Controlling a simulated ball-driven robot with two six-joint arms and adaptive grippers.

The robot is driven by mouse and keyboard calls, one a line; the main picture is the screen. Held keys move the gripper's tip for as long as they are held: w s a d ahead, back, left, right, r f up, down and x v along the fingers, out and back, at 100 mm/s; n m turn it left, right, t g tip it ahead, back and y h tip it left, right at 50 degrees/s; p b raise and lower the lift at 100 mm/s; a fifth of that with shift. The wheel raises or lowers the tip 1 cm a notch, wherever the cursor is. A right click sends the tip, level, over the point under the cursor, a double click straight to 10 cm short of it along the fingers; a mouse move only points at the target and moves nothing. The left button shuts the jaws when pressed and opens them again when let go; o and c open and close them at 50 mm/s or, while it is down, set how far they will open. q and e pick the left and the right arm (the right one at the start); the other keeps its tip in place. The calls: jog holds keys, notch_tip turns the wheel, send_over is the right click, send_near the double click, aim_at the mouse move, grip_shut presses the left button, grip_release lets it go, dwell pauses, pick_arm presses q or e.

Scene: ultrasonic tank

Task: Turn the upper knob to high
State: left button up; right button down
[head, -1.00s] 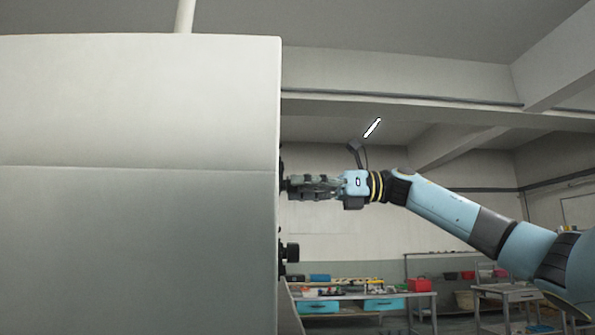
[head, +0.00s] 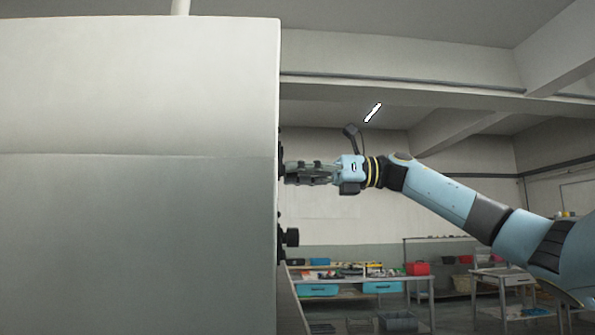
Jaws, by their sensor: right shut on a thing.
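The tank (head: 140,220) is a large pale grey box that fills the left of the head view. Its knobs stick out from its right side and are seen edge-on. The upper knob (head: 281,168) is dark and mostly hidden behind my right gripper's fingertips. The lower knob (head: 290,237) is black and stands free below it. My right gripper (head: 292,172) reaches in level from the right and is shut on the upper knob. The knob's pointer and dial marks cannot be seen. My left gripper is not in view.
Another table (head: 503,279) is at the right. The space right of the tank, below my arm, looks open.

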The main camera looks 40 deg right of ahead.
jog(key=shift+m, duration=0.3)
jog(key=shift+m+t+p, duration=0.3)
jog(key=shift+m+p, duration=3.1)
jog(key=shift+m, duration=8.4)
jog(key=c, duration=0.9)
grip_release()
jog(key=shift+c, duration=0.2)
jog(key=shift+r, duration=0.15)
